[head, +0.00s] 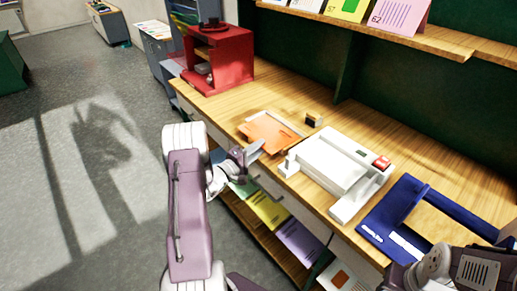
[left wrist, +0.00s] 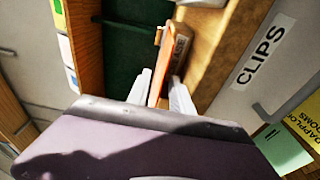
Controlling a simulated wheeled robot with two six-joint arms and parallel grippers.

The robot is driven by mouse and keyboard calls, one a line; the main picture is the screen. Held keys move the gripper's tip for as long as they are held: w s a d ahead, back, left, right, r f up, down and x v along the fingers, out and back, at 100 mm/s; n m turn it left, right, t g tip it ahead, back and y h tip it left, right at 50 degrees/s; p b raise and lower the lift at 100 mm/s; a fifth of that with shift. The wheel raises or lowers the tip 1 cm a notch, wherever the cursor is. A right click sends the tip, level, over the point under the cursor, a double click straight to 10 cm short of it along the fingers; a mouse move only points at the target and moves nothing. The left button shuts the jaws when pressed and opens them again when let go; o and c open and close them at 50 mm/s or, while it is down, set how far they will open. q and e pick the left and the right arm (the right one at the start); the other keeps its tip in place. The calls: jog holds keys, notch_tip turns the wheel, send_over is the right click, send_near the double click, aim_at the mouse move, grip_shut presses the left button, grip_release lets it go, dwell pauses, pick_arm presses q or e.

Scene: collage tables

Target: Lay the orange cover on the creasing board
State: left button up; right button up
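The orange cover (head: 268,131) lies flat on a low tan stand near the front edge of the wooden counter. My left gripper (head: 258,148) is at its front edge. In the left wrist view the cover (left wrist: 157,72) shows edge-on between the two spread fingers (left wrist: 160,92); a gap shows on the right finger's side, and I cannot tell whether the left one touches. A blue board (head: 398,222) with a raised bar lies at the right; I cannot tell for sure that it is the creasing board. Only part of my right arm shows at the lower right.
A white machine (head: 338,166) with a red button stands between the cover and the blue board. A small dark block (head: 313,120) stands behind the cover. A red cabinet (head: 220,58) stands farther left. Bare counter lies between that cabinet and the cover.

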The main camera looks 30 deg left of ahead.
pick_arm(q)
jog(key=b+v, duration=0.1)
jog(key=v, duration=0.8)
